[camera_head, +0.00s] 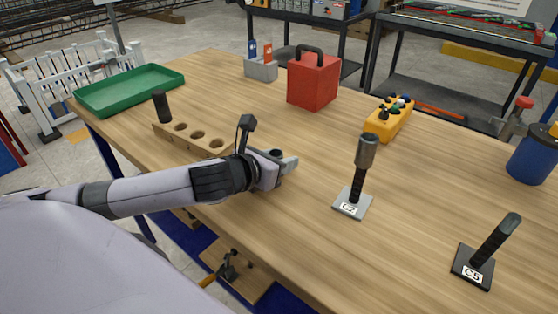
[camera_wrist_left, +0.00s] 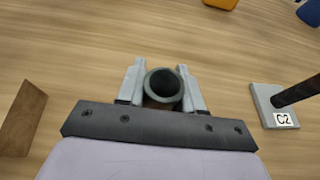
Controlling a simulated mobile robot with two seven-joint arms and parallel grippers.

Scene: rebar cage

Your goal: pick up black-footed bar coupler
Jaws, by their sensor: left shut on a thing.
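A hollow dark grey coupler (camera_wrist_left: 163,86) sits upright between the fingers of my left gripper (camera_wrist_left: 163,90), which is shut on it. In the head view my left gripper (camera_head: 284,161) is over the table beside the wooden block, and its body hides most of the coupler. The black-footed stand marked C5 (camera_head: 474,266) is at the lower right; its tilted dark bar (camera_head: 497,238) carries no coupler. The grey-footed stand C2 (camera_head: 351,203) has a metallic coupler (camera_head: 366,151) on its bar. My right gripper is not in view.
A wooden block (camera_head: 167,136) has several holes, with a black cylinder (camera_head: 160,106) at its far end. A green tray (camera_head: 130,89), red case (camera_head: 313,80), yellow holder (camera_head: 389,120) and blue container (camera_head: 534,154) stand around. The table between C2 and C5 is clear.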

